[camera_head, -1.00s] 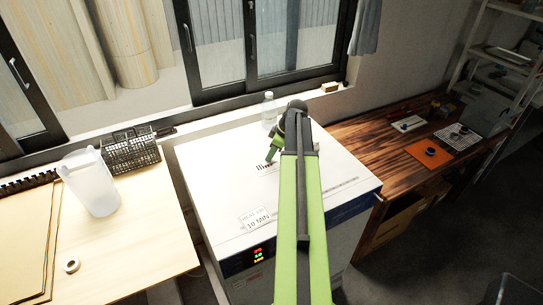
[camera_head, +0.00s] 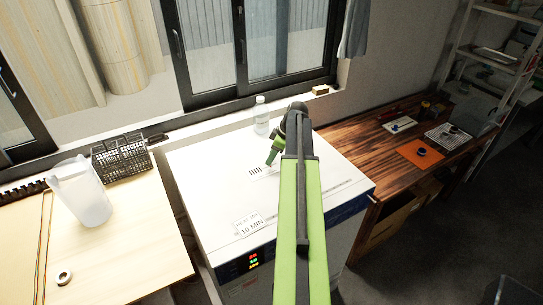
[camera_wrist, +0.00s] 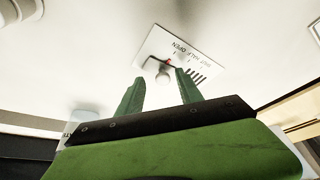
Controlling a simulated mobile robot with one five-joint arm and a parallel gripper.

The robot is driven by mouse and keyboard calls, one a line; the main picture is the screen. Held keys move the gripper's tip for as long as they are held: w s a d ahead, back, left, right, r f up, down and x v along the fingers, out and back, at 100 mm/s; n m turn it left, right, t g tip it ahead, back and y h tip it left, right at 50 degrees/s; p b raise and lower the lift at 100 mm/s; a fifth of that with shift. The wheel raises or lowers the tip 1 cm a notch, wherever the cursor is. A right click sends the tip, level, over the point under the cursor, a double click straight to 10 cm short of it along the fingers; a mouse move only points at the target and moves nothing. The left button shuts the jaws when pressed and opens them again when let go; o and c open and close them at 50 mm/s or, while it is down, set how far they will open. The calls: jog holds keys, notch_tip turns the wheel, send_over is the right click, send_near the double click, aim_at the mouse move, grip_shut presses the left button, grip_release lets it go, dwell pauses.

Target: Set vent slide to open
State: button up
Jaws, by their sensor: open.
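The vent slide shows in the wrist view as a white plate (camera_wrist: 158,48) with dark slots, a small red mark and upside-down lettering that seems to read shut, half, open. A pale knob (camera_wrist: 163,78) stands on it. Which marking the knob lines up with, I cannot tell. In the head view the slots (camera_head: 255,170) are on the white oven top (camera_head: 205,180). My gripper (camera_wrist: 159,74) is open, its green fingers on either side of the knob in the picture; contact cannot be seen. In the head view my gripper (camera_head: 271,158) is low over the oven top beside the slots.
A clear bottle (camera_head: 261,116) stands at the oven's back edge, close behind my gripper. A "10 MIN" card (camera_head: 248,225) lies near the front. A pale table with a jug (camera_head: 82,195) is at left, a wooden bench (camera_head: 365,145) at right.

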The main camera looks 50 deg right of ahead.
jog(key=p+v, duration=1.5)
jog(key=v, duration=0.2)
jog(key=shift+p, duration=0.35)
jog(key=shift+r, duration=0.15)
